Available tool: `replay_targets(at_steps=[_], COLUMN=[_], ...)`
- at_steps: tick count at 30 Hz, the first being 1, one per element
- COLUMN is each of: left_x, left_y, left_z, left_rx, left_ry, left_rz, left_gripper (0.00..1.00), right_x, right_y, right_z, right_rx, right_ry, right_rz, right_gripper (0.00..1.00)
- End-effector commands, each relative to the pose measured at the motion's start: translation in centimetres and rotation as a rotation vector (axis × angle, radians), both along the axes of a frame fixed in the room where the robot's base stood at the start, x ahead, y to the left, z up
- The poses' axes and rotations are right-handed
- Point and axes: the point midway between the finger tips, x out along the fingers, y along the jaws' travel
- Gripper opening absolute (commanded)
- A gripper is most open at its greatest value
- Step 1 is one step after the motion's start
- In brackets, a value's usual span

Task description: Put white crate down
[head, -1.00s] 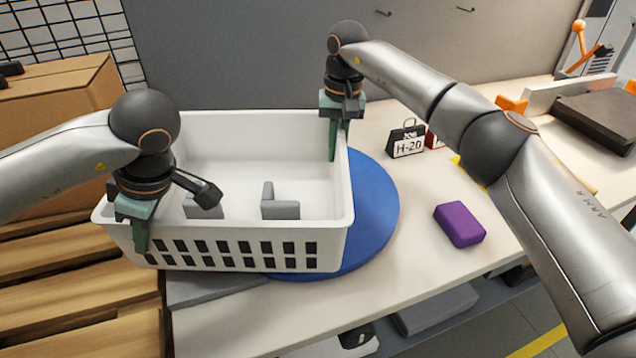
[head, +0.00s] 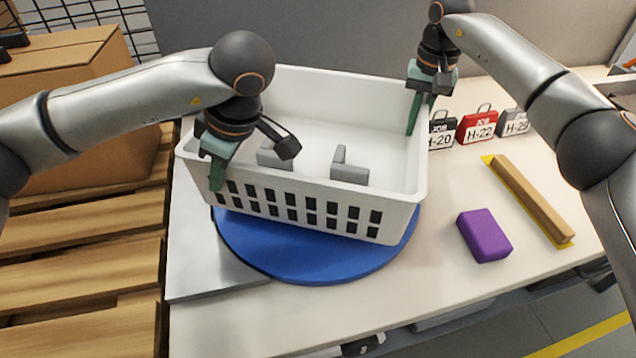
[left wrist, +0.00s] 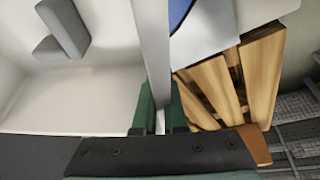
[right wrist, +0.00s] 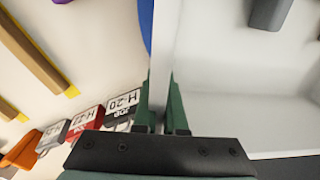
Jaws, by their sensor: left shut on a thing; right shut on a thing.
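The white crate (head: 300,185) has slotted walls and shows in the head view over a blue round disc (head: 310,262) on the table. Two grey L-shaped pieces (head: 350,168) lie inside it. My left gripper (head: 214,172) is shut on the crate's left wall; the left wrist view shows its green fingers (left wrist: 163,110) on both sides of the wall. My right gripper (head: 415,108) is shut on the right wall, which also shows between the fingers in the right wrist view (right wrist: 163,108). I cannot tell whether the crate's underside touches the disc.
A purple block (head: 484,235) and a wooden strip on a yellow base (head: 530,200) lie to the right. Tags H-20, H-22 (head: 477,125) and H-29 stand behind. A grey metal plate (head: 205,255) lies at the left, beside a wooden pallet (head: 90,265) with a cardboard box (head: 85,115).

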Motion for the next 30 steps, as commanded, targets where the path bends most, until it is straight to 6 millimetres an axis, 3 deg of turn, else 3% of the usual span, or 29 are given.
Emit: replay_targets(at_steps=[14, 30], left_x=[0.0, 0.0], left_y=[0.0, 0.0], left_z=[-0.3, -2.9], left_rx=[-0.001, -0.001], left_ry=[-0.003, -0.003], left_rz=[0.000, 0.000], left_gripper=[0.00, 0.00], right_x=[0.1, 0.0], right_y=[0.0, 0.0], right_z=[-0.2, -2.8], right_rx=[0.002, 0.002], right_ry=[-0.003, -0.003], right_rz=[0.000, 0.000], right_gripper=[0.00, 0.00])
